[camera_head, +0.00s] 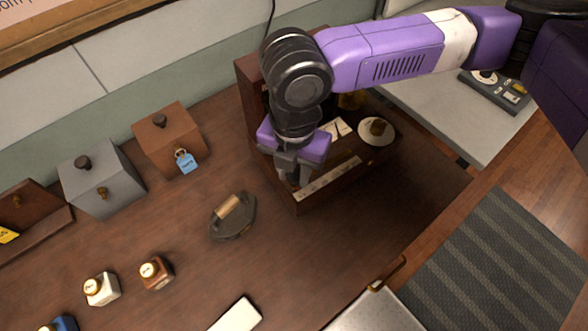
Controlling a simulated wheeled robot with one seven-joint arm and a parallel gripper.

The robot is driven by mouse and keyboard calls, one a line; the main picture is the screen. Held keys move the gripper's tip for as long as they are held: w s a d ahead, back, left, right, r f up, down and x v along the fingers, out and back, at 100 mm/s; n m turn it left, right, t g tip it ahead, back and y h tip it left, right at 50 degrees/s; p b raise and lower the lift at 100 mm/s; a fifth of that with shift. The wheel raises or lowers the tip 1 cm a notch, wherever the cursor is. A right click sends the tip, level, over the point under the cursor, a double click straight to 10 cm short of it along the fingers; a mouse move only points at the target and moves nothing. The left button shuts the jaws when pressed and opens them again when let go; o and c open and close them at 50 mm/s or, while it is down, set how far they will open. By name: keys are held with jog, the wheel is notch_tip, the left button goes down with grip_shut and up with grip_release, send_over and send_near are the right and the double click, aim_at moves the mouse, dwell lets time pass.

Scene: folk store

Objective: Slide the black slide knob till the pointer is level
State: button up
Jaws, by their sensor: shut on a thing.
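A dark wooden device (357,171) with a tall back panel stands at the back right of the table. A pale scale strip (329,178) runs along its front edge. My gripper (293,179) points down at the left end of this strip and is shut on the black slide knob, which its fingers mostly hide. A white card (338,128) shows partly behind my gripper. My arm covers much of the back panel, and I cannot make out the pointer or its tilt. A white round plate (366,137) with a brown block (378,127) on it sits at the device's right.
A flat iron (232,216) lies left of the device. A brown box (169,139) with a blue-tagged padlock and a grey box (101,181) stand further left. Small bottles (155,272) and a white slab (237,316) are nearer.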

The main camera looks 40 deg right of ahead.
jog(key=shift+d, duration=0.2)
jog(key=shift+s+d, duration=0.1)
jog(key=shift+d, duration=1.1)
jog(key=o, duration=1)
jog(key=shift+r, duration=0.15)
notch_tip(320, 180, up, 7)
jog(key=p, duration=0.6)
